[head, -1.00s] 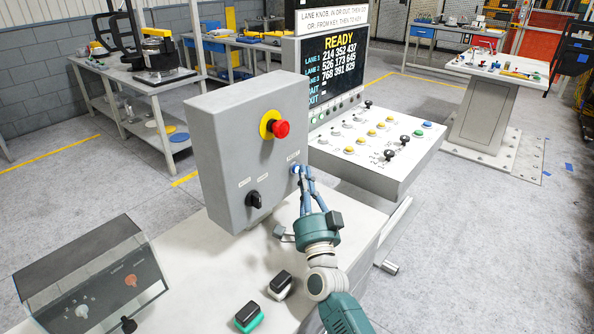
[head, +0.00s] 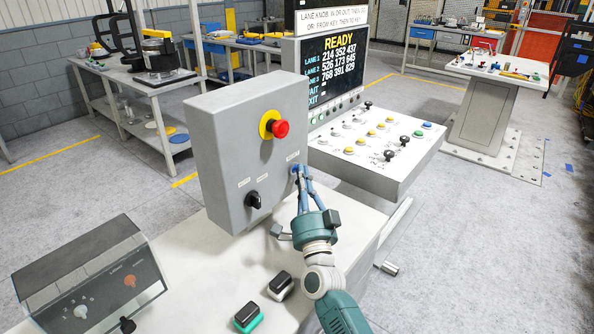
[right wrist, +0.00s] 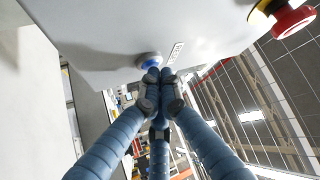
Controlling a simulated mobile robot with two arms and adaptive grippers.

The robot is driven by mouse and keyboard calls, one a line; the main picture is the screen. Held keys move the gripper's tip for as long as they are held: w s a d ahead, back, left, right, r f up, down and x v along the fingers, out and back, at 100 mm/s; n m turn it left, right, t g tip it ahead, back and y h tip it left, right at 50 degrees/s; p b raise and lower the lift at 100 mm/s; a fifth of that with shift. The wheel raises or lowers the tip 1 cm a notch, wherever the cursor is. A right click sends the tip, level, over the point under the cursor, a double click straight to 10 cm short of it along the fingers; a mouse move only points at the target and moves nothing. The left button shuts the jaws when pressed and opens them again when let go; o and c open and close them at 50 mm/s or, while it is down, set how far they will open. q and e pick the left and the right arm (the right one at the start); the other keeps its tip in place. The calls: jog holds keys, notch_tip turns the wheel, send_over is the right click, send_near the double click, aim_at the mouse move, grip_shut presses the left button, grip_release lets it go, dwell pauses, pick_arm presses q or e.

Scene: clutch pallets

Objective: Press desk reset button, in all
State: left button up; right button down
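The grey control box (head: 225,150) stands on the desk. A blue button (right wrist: 148,60) sits on its face beside a small label, and in the head view it is mostly covered by my fingertips. My right gripper (head: 299,174) has its blue fingers drawn together, with nothing between them. In the right wrist view the fingertips (right wrist: 158,80) are right at the button's edge; I cannot tell whether they press it. My left gripper is not in view.
A red emergency knob (head: 280,129) on a yellow ring and a black rotary switch (head: 254,200) are on the same box. A button console (head: 375,150) with a screen reading READY (head: 338,65) stands behind. Two rocker-like blocks (head: 248,317) lie on the desk (head: 205,270).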

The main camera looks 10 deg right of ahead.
jog(key=shift+s, duration=0.1)
dwell(0.4)
jog(key=shift+s+d+p, duration=0.3)
jog(key=shift+s+d, duration=0.1)
jog(key=shift+s, duration=0.15)
jog(key=s+d+p, duration=0.1)
jog(key=s, duration=0.1)
jog(key=s+d, duration=0.2)
jog(key=shift+d+p, duration=0.1)
jog(key=shift+p, duration=0.25)
jog(key=shift+f, duration=0.1)
dwell(0.5)
